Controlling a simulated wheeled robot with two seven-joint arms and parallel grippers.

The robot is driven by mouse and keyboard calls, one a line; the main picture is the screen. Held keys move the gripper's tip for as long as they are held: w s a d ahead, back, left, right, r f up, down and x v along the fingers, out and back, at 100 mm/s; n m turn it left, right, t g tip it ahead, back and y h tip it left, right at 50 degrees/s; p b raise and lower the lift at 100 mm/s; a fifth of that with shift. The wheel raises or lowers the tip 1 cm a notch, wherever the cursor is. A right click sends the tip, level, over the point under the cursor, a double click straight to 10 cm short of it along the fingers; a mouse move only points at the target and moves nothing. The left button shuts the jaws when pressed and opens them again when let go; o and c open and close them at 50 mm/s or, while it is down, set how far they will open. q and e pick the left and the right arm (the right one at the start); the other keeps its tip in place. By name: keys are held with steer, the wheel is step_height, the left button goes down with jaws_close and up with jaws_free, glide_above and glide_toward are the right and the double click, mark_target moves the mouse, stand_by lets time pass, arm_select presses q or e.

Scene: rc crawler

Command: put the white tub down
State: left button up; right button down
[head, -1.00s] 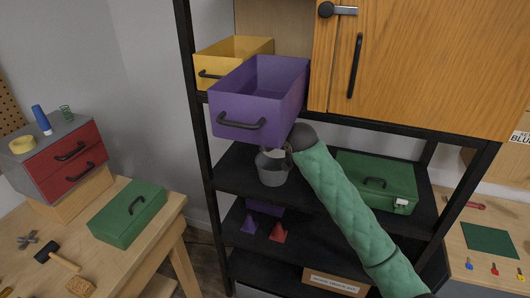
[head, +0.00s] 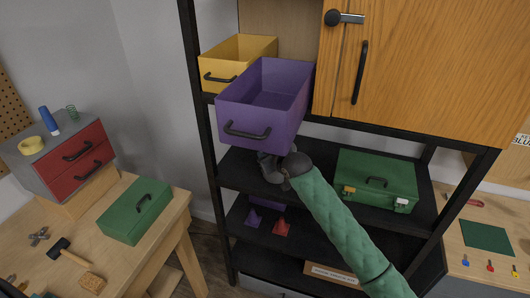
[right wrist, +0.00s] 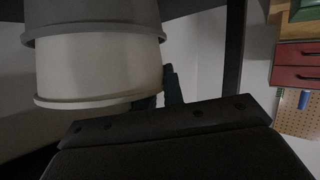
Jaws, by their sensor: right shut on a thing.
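The white tub (right wrist: 98,72) fills the upper left of the right wrist view, with its rim toward the bottom of that picture. A grey tub-like body (right wrist: 95,18) meets it; the white tub seems to sit partly inside this. My right gripper (right wrist: 160,95) is shut on the white tub at its side. In the head view my right gripper (head: 272,168) is over the middle shelf, just below the purple bin. There the wrist and the bin's shadow mostly hide the tub. My left gripper is not in view.
The purple bin (head: 262,118) juts out right above my right gripper. A green toolbox (head: 375,182) stands on the same black shelf (head: 320,190) to the right. A purple cone (head: 254,217) and a red cone (head: 281,227) stand one shelf lower. A dark shelf post (head: 203,140) rises at left.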

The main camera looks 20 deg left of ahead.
steer(key=shift+w+a+f, duration=0.15)
steer(key=shift+w+f, duration=0.05)
steer(key=shift+f, duration=0.15)
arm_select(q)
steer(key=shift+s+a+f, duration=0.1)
arm_select(e)
steer(key=shift+s, duration=0.1)
steer(key=c, duration=1.6)
jaws_free()
steer(key=shift+o, duration=0.5)
